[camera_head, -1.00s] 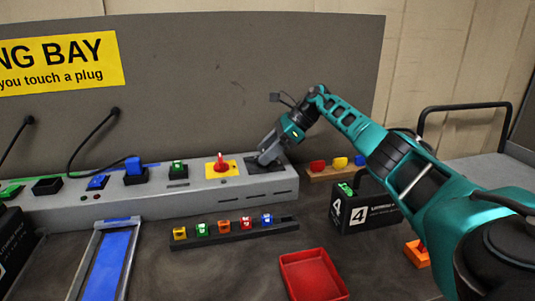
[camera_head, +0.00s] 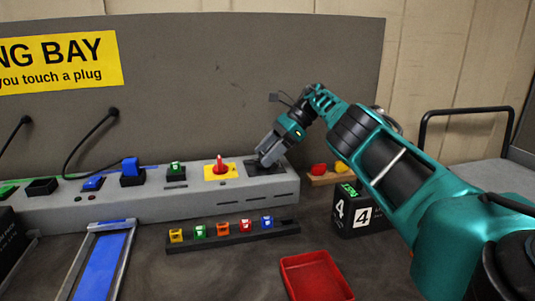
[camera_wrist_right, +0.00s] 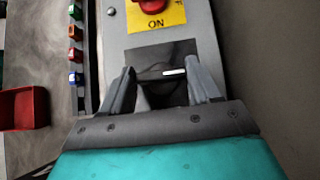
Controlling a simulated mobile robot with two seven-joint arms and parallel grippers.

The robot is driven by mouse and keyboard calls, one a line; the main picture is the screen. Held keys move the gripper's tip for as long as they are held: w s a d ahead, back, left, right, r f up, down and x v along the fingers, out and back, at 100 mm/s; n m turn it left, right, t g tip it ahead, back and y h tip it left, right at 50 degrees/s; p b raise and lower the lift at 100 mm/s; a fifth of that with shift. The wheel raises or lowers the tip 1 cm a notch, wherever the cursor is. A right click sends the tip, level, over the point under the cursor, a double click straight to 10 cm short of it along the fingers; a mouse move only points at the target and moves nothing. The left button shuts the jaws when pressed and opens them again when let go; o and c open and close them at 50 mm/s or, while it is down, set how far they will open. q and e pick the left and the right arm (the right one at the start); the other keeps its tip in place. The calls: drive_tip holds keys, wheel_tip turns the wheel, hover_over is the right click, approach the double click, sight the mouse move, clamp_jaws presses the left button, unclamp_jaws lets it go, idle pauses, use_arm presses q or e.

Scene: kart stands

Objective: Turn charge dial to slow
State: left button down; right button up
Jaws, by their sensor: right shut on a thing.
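The charge dial (camera_wrist_right: 174,72) is a dark knob with a white pointer line, between my right fingers in the wrist view. The line runs roughly across the picture, toward the right finger. The dial stands on a dark plate (camera_wrist_right: 150,48) at the right end of the grey console (camera_head: 215,201). My right gripper (camera_head: 264,160) reaches down to this plate and is shut on the dial; the fingers also show in the wrist view (camera_wrist_right: 160,78). In the head view the gripper hides the dial. Any setting labels are hidden or unreadable. My left gripper is not in view.
A red switch (camera_head: 220,165) on a yellow ON plate sits just left of the dial. A rack of coloured plugs (camera_head: 235,240) and a red tray (camera_head: 315,275) lie in front. A black battery box (camera_head: 360,216) marked 4 stands right, below my arm.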

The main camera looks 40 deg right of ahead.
drive_tip(key=shift+s+f, duration=0.1)
drive_tip(key=shift+f, duration=0.05)
drive_tip(key=o, duration=0.8)
drive_tip(key=shift+o, duration=1.3)
drive_tip(key=shift+r, duration=0.25)
